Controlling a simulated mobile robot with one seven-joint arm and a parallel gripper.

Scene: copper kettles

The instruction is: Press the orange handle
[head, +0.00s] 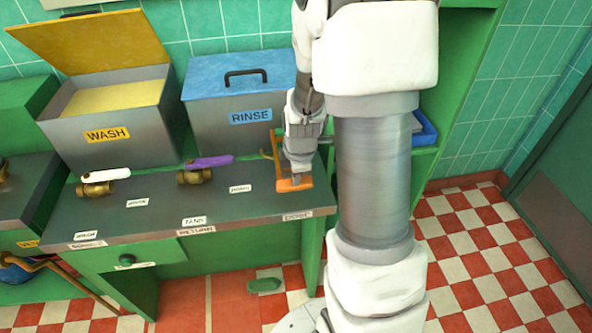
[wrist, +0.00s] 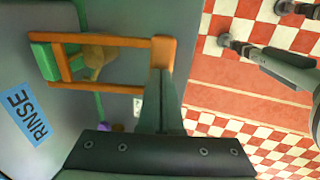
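The orange handle (head: 293,185) is a frame-like lever at the right end of the grey counter, beside the blue-lidded rinse box. In the wrist view its orange end bar (wrist: 161,50) and two long side bars show, with a brass valve (wrist: 96,55) between them. My gripper (head: 296,176) points down over the near end of the handle. In the wrist view my gripper's fingers (wrist: 161,74) are together, with their tips at the end bar. They appear to touch or nearly touch it; contact itself cannot be told. Part of the handle is hidden behind my gripper.
The rinse box (head: 222,125) stands behind the handle, and the open wash box (head: 105,120) is further left. A white-handled valve (head: 105,175) and a purple-handled valve (head: 208,162) sit left on the counter (head: 150,212). Checkered floor lies to the right.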

